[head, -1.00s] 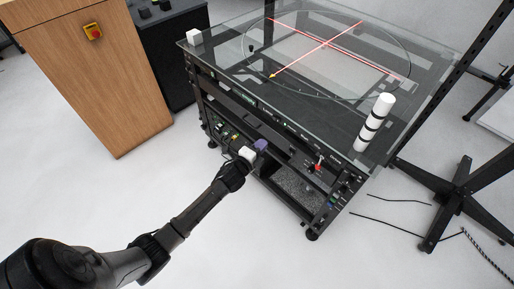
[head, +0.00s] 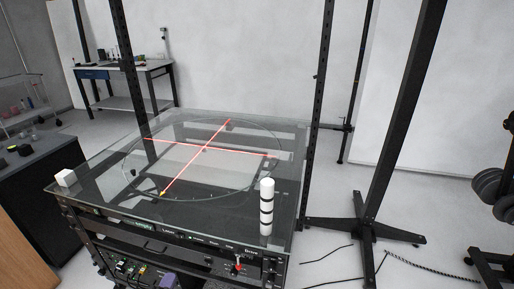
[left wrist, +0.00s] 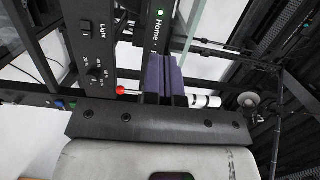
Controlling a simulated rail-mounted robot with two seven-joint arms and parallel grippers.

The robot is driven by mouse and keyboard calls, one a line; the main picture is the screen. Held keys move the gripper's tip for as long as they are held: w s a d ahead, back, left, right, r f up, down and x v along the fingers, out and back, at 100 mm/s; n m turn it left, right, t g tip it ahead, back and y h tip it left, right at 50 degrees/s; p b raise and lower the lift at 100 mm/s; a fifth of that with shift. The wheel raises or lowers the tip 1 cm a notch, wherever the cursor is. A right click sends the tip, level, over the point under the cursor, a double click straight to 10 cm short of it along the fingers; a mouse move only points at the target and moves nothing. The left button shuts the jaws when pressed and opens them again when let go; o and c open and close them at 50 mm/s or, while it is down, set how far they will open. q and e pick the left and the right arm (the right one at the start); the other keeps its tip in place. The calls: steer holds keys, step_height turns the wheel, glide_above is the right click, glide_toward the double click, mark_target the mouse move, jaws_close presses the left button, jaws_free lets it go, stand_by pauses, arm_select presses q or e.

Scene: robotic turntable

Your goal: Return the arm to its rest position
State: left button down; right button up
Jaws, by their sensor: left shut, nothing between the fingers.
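My left gripper (head: 165,280) shows only as its purple fingertips at the bottom edge of the head view, in front of the turntable cart's lower panel. In the left wrist view its purple fingers (left wrist: 163,78) are together and hold nothing. They are close to a black panel (left wrist: 92,45) marked "Light" and "Home"; I cannot tell whether they touch it. The rest of the left arm is out of the head view. My right gripper is not in view. The turntable cart (head: 105,195) has a glass top with red crossed laser lines.
A white cylinder with black bands (head: 267,205) stands on the glass near its front right. A white cube (head: 65,178) sits at the left corner. A red-tipped switch (head: 238,265) sticks out of the cart's front. A black stand (head: 365,228) stands on the right floor.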

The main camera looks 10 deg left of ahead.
arm_select(q)
steer(key=s+a+f+n+g+y, duration=0.2)
steer(key=a+f+n+g+y, duration=0.25)
steer(key=n, duration=0.35)
steer(key=s+d+r+n+g+h+p, duration=0.25)
steer(key=s+d+r+n+g, duration=0.2)
steer(key=s+d, duration=0.45)
steer(key=s+d+r+n+g+h+p, duration=0.25)
steer(key=s+d+r, duration=0.35)
steer(key=s, duration=0.5)
steer(key=s+d+f+g+h+p, duration=0.1)
steer(key=s+d+g+p, duration=0.1)
steer(key=s, duration=0.4)
steer(key=s+d+f+g+p, duration=0.1)
steer(key=s+p, duration=0.1)
steer(key=s, duration=0.3)
step_height(320, 180, up, 37)
steer(key=p, duration=3.6)
steer(key=shift+w+r+p, duration=0.15)
steer(key=shift+r+p, duration=0.05)
steer(key=shift+p, duration=0.1)
steer(key=shift+d, duration=0.1)
